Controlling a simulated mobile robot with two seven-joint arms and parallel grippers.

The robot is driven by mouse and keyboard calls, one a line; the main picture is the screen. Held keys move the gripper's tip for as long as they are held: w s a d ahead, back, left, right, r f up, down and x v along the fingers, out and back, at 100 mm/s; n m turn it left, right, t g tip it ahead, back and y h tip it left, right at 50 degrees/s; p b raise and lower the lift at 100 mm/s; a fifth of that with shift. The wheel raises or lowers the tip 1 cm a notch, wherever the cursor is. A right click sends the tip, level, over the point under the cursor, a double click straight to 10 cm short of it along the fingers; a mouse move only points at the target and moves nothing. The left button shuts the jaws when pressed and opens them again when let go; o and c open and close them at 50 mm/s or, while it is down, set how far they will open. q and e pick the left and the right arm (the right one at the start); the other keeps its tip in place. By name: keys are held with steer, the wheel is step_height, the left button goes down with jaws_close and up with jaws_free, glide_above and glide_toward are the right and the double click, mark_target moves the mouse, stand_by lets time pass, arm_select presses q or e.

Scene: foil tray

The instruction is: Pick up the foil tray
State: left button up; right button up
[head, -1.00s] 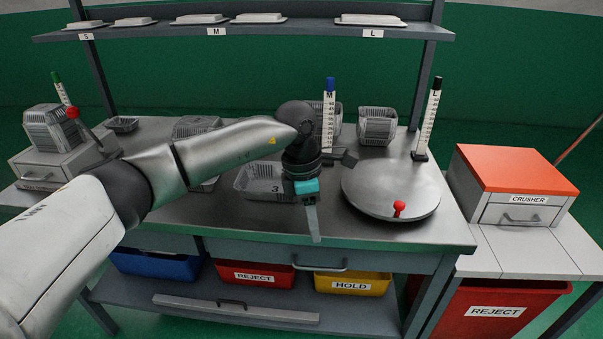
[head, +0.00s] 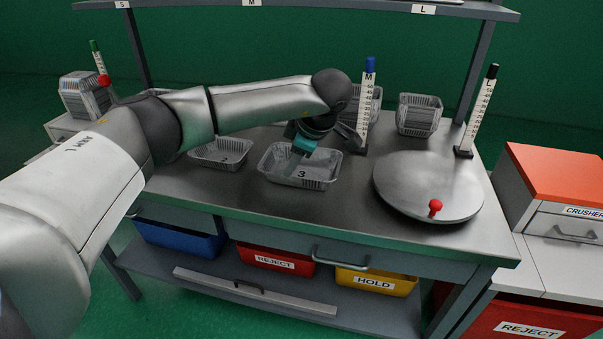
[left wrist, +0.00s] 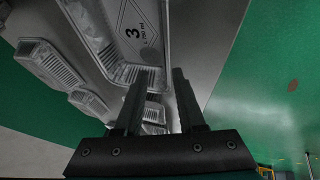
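A shallow silver foil tray marked 3 (head: 318,178) sits on the grey worktop, near the middle of the head view. It also fills the upper part of the left wrist view (left wrist: 125,72). My left gripper (head: 297,163) is over this tray in the head view, with a finger reaching down towards its inside. In the left wrist view the two fingers (left wrist: 163,74) stand apart with a gap between them, beside the tray's end. I cannot tell whether they touch the rim. My right gripper is not in view.
A foil tray marked 2 (head: 205,155) lies to the left. Nested trays (head: 419,115) and a round grey plate (head: 415,190) with a red knob are to the right. Upright scales M (head: 366,105) and L (head: 477,110) stand behind. The worktop's front strip is clear.

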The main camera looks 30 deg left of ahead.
mark_target(282, 174)
arm_select(q)
steer(key=shift+s+a+f+b, duration=0.1)
steer(key=shift+a+f+b, duration=0.15)
steer(key=shift+a+f, duration=0.25)
steer(key=shift+a+f+b, duration=0.2)
steer(key=shift+a+f, duration=0.1)
steer(key=shift+f, duration=0.45)
steer(key=shift+s+a+f+b, duration=0.1)
steer(key=shift+a+f+b, duration=0.15)
steer(key=shift+a+f, duration=0.25)
steer(key=shift+w+a+f, duration=0.2)
steer(key=shift+f, duration=0.5)
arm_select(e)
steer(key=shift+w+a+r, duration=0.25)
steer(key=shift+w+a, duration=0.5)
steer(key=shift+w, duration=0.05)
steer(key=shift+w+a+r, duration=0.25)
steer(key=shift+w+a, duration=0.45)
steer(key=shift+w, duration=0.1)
arm_select(q)
steer(key=shift+c, duration=0.2)
jaws_close()
